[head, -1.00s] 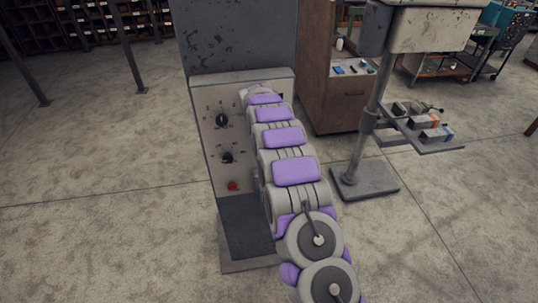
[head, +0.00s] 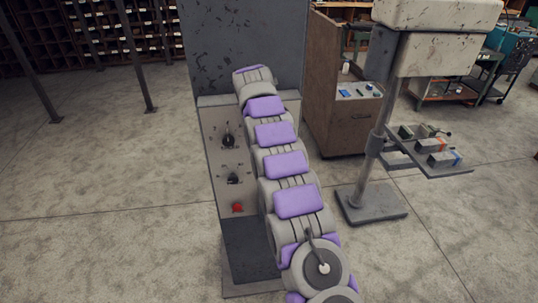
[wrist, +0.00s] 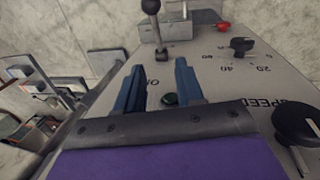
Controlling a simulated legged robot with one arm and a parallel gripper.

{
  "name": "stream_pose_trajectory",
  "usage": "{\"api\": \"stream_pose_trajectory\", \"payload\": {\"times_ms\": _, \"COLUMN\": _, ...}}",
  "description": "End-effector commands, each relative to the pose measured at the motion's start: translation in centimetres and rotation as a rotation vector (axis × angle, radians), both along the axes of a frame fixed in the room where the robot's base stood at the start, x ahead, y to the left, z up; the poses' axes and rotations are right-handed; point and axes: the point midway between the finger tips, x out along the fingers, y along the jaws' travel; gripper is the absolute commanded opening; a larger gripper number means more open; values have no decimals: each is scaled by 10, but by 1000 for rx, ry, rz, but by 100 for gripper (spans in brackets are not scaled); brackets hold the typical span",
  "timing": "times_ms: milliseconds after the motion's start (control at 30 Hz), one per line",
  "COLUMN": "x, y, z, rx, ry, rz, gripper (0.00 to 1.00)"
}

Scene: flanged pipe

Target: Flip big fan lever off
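The control panel (head: 215,160) stands on a grey machine in the head view; my arm covers its right side. In the wrist view the panel face (wrist: 215,75) shows upside-down lettering, including "SPEED". A lever with a black ball knob (wrist: 150,6) and a metal stem rises from the panel at the top middle. My gripper (wrist: 157,72) has two blue fingers spread apart with nothing between them. The lever lies beyond the fingertips, and no contact shows. A small dark green button (wrist: 170,99) sits between the finger bases. My fingers are hidden in the head view.
Black dials (wrist: 243,45) and (wrist: 298,124) and a red button (wrist: 223,27) are on the panel beside my gripper. A pedestal machine (head: 372,203) and a brown cabinet (head: 335,120) stand to the right. The floor at left is clear.

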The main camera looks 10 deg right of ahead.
Motion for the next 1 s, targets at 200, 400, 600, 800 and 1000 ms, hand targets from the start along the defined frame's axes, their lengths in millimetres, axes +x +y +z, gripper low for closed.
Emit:
{"api": "stream_pose_trajectory", "payload": {"times_ms": 200, "x": -1, "y": 4, "z": 24, "rx": 0, "ry": 4, "rz": -1, "gripper": 37}}
{"api": "stream_pose_trajectory", "payload": {"times_ms": 400, "x": 0, "y": 6, "z": 31, "rx": 0, "ry": 5, "rz": -1, "gripper": 37}}
{"api": "stream_pose_trajectory", "payload": {"times_ms": 600, "x": 0, "y": 6, "z": 31, "rx": 0, "ry": 4, "rz": -1, "gripper": 37}}
{"api": "stream_pose_trajectory", "payload": {"times_ms": 800, "x": 0, "y": 6, "z": 32, "rx": 0, "ry": 4, "rz": -1, "gripper": 30}}
{"api": "stream_pose_trajectory", "payload": {"times_ms": 1000, "x": -9, "y": 3, "z": 35, "rx": 4, "ry": 6, "rz": 1, "gripper": 10}}
